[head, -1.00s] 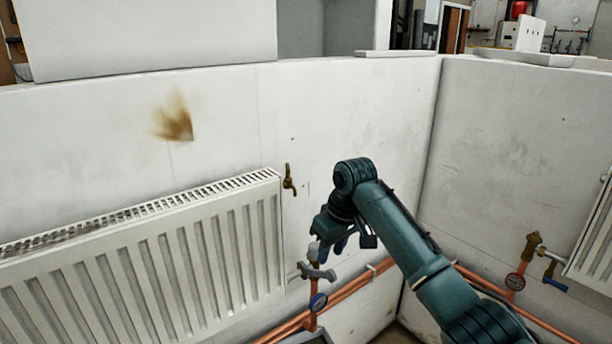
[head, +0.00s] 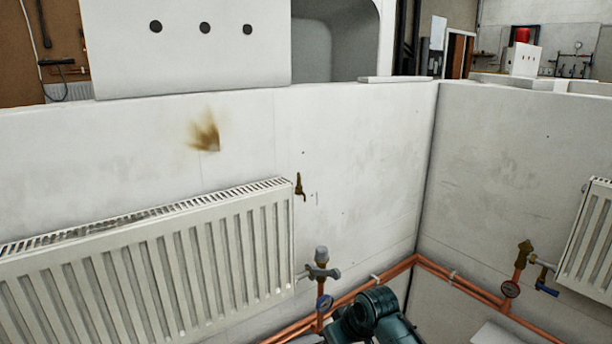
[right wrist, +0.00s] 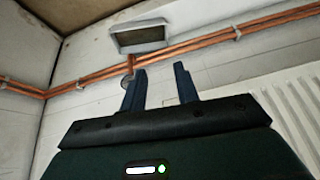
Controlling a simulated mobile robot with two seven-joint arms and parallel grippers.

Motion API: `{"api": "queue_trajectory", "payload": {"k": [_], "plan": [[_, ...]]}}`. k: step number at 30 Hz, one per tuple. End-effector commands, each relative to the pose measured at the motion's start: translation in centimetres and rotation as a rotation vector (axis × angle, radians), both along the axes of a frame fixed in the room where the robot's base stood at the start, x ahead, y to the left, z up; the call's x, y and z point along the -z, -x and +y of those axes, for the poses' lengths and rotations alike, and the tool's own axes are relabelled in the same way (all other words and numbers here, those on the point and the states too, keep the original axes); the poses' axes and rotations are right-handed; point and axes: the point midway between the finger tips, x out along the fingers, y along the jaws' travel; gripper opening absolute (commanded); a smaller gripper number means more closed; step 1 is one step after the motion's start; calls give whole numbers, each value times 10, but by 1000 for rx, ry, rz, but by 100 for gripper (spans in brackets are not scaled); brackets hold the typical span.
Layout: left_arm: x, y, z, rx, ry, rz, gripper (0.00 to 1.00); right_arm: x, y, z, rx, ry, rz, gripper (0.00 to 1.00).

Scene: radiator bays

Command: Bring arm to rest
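My right arm (head: 375,316) shows only as a dark green link at the bottom edge of the head view, below the left radiator's valve. Its gripper is out of sight there. In the right wrist view my right gripper (right wrist: 160,82) has its two dark fingers apart, with no object held between them. The fingers appear clear of the wall and pipes behind them. My left gripper is in neither view.
Copper pipes (head: 400,266) run low through the corner. Another radiator (head: 590,240) is at right. A grey box (right wrist: 138,36) shows in the wrist view.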

Motion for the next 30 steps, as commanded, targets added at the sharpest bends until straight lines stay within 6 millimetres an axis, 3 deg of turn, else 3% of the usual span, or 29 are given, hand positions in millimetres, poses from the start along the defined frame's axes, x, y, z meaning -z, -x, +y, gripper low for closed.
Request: {"api": "queue_trajectory", "payload": {"k": [1,6,12,18,21,25,30], "plan": [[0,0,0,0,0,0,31,24,18,-2,20,-23,-12,31],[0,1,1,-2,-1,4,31,76,74,-13,102,-98,-114,31],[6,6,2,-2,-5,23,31,104,153,-37,196,-153,-243,31],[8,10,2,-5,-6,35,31,98,228,-62,260,-175,-369,31],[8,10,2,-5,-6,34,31,88,254,-71,274,-179,-416,31],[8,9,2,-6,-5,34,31,79,271,-77,280,-181,-453,31],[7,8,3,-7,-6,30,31,76,275,-79,283,-183,-465,31]]}}
